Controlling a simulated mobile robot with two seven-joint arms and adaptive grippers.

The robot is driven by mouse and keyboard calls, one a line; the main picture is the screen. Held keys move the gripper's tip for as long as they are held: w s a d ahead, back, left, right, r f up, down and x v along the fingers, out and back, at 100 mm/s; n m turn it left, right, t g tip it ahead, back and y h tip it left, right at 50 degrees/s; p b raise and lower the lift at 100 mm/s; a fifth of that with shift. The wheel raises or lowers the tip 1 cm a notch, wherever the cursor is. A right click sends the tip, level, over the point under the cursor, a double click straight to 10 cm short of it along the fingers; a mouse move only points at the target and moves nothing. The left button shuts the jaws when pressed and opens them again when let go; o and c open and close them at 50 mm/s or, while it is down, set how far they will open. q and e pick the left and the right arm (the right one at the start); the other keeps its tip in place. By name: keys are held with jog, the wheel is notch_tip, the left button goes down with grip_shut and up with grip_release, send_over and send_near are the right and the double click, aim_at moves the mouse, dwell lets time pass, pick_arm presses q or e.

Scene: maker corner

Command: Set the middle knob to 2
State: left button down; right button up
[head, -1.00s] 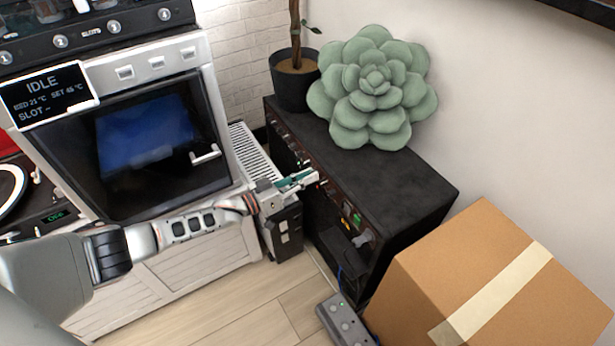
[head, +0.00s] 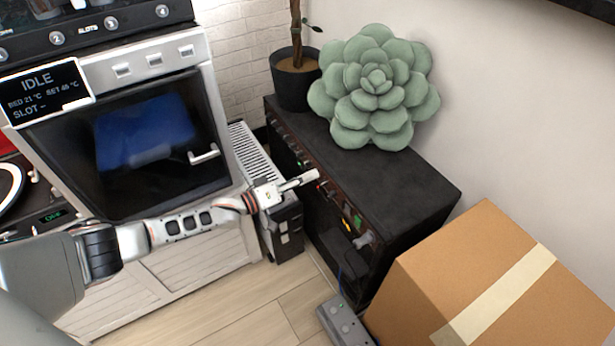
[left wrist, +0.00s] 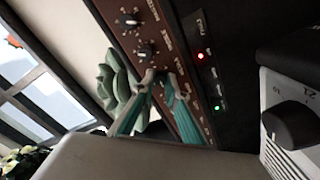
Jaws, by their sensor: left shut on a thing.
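The dark cabinet (head: 390,185) has a brown-red front panel (head: 325,185) with a row of small knobs. In the left wrist view two black knobs (left wrist: 145,51) (left wrist: 128,19) with pale pointers show bare on the panel. My left gripper (head: 315,175) reaches the panel from the left. In the left wrist view its teal-padded fingers (left wrist: 160,82) are shut at the panel, around what appears to be another knob in the same row. That knob is mostly hidden, and its setting cannot be read. My right gripper is not in view.
A white slatted radiator (head: 252,150) stands close left of the cabinet; its dark dial (left wrist: 290,125) is near the wrist. A potted plant (head: 293,80) and a green succulent cushion (head: 375,90) sit on top. A cardboard box (head: 490,280) stands at front right.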

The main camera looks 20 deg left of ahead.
pick_arm(q)
jog(key=shift+s+f, duration=0.1)
jog(key=c, duration=2.3)
grip_release()
jog(key=v, duration=1.2)
